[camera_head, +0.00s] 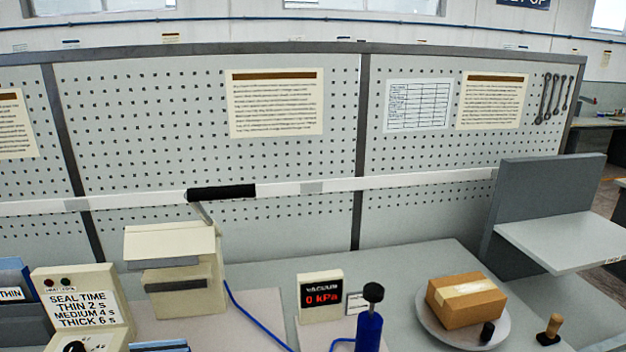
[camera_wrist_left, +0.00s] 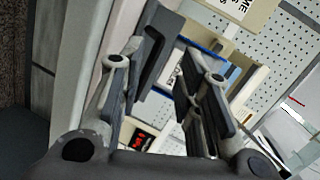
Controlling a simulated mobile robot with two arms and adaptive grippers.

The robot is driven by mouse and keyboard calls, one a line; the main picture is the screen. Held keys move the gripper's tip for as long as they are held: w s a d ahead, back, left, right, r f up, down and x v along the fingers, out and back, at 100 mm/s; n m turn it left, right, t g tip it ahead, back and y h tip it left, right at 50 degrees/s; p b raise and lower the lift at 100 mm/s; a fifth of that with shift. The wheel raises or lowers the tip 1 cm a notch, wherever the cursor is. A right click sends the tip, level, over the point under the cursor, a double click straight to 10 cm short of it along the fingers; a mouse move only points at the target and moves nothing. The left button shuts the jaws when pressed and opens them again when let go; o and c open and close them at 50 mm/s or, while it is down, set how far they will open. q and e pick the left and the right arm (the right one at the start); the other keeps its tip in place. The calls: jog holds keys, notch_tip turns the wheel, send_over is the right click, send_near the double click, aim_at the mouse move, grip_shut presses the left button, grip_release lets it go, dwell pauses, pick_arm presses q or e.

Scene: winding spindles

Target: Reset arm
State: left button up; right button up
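My left gripper (camera_wrist_left: 165,78) shows only in the left wrist view. Its two dark finger pads are spread apart, with nothing held between them. Parts of the bench show beyond the fingers, including a red-lit display (camera_wrist_left: 138,136). Neither gripper shows in the head view, and my right gripper is in no view. In the head view a cream sealing machine (camera_head: 185,285) stands at the left of the bench, with a black bar handle (camera_head: 221,192) raised above it. The seal time box (camera_head: 80,300) stands to its left.
A vacuum gauge (camera_head: 321,297) reads 0 kPa, beside a blue pump (camera_head: 369,332). A cardboard box (camera_head: 467,300) sits on a round plate (camera_head: 436,326) near a wooden-handled stamp (camera_head: 550,330). A grey stand (camera_head: 550,215) is at right. Pegboard (camera_head: 300,170) closes the back.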

pick_arm(q)
jog(key=s+d+f+n+g+h, duration=0.5)
jog(key=s+d+n+g+h, duration=0.1)
jog(key=s+d+n+g, duration=0.4)
notch_tip(320, 180, down, 27)
jog(key=s+g, duration=0.2)
jog(key=s+a+f+m+g, duration=0.1)
jog(key=s+a+f, duration=0.1)
jog(key=s+f, duration=1.4)
jog(key=shift+s+a+b, duration=0.2)
jog(key=shift+s+b, duration=0.1)
jog(key=shift+s, duration=0.4)
